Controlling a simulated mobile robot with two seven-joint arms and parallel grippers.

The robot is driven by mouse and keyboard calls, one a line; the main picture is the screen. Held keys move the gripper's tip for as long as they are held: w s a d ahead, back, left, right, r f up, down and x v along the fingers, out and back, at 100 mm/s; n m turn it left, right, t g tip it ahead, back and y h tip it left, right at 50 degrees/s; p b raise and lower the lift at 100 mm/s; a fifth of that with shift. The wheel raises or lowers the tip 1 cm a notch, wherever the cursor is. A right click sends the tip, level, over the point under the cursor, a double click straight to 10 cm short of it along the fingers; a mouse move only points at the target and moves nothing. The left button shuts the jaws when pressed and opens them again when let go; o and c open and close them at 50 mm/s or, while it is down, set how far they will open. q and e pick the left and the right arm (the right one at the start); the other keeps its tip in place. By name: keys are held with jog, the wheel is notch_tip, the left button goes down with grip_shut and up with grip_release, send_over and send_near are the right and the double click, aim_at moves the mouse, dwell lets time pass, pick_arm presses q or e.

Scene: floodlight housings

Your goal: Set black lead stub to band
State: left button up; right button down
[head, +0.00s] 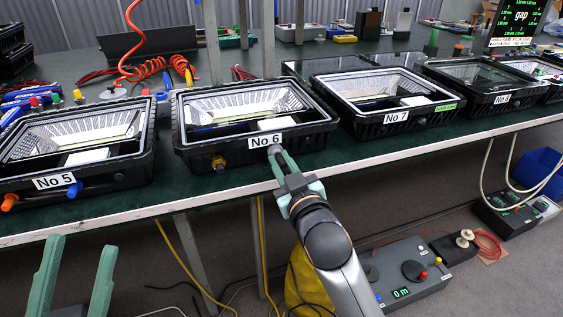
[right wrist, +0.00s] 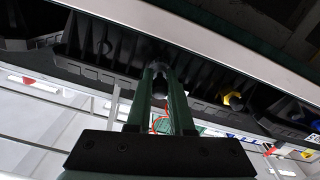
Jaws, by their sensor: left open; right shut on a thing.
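The No 6 floodlight housing (head: 330,128) stands at the table's front edge, with a yellow stub (head: 219,163) at the left of its front wall. My right gripper (head: 276,152) reaches the front wall just below the No 6 label and is shut on a black lead stub (right wrist: 159,82). The fingers mostly hide this stub in the head view; its dark round end shows between the fingertips in the right wrist view. The yellow stub also shows in the right wrist view (right wrist: 234,100). My left gripper (head: 80,246) is open and empty, low at the left, in front of the table.
The No 5 housing (head: 130,172) with orange and blue stubs stands left; the No 7 housing (head: 366,132) stands close on the right. A screen (head: 515,20) reads "gap". A grey box (head: 415,288) with a "0 m" display lies below.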

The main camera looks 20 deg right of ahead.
jog(key=shift+s+r+p, duration=0.15)
jog(key=shift+s+p, duration=0.2)
jog(key=shift+p, duration=0.5)
jog(key=shift+s, duration=0.2)
jog(key=c, duration=0.8)
grip_release()
